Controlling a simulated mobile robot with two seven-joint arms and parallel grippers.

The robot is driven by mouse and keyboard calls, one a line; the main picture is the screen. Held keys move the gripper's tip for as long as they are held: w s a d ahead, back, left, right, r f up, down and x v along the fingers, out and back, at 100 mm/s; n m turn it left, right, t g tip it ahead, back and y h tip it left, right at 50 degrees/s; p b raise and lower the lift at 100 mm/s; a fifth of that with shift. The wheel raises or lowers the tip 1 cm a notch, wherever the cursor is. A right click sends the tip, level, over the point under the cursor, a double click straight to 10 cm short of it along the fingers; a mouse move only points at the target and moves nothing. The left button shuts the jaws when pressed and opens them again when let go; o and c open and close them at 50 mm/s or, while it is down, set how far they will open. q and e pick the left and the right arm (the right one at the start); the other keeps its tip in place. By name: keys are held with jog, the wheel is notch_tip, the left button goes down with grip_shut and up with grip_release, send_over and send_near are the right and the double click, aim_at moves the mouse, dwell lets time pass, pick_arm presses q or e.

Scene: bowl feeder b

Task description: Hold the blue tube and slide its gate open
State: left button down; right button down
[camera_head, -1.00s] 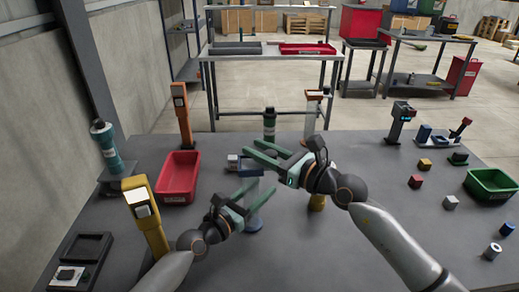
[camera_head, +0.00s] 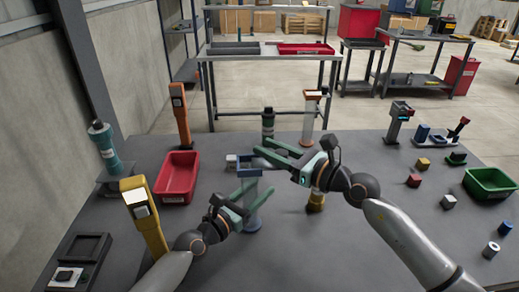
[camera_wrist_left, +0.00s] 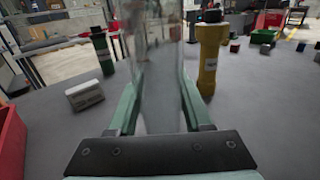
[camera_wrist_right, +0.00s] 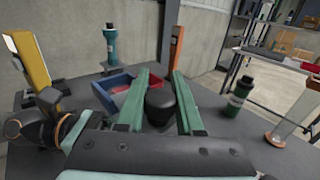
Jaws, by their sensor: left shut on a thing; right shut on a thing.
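The blue tube (camera_head: 253,208) is a clear cylinder with a blue base, standing upright on the table. My left gripper (camera_head: 243,188) is shut around its side; the clear wall (camera_wrist_left: 160,85) fills the space between the fingers in the left wrist view. My right gripper (camera_head: 264,153) is above and to the right of the tube's top. In the right wrist view it is shut on a black knob (camera_wrist_right: 160,103).
A yellow tube (camera_wrist_left: 210,58) stands close to the right of the blue tube. A red bin (camera_head: 177,178) and yellow post (camera_head: 147,215) are to the left. A green-and-black bottle (camera_head: 268,123) stands behind. Small blocks and a green bin (camera_head: 490,184) are at the right.

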pick_arm(q)
jog(key=shift+a, duration=0.1)
pick_arm(e)
jog(key=shift+w+d, duration=0.1)
jog(key=shift+d, duration=0.8)
jog(key=c, duration=0.5)
grip_release()
jog(key=v, duration=1.2)
jog(key=shift+a, duration=0.1)
pick_arm(q)
jog(key=shift+c, duration=1.2)
grip_release()
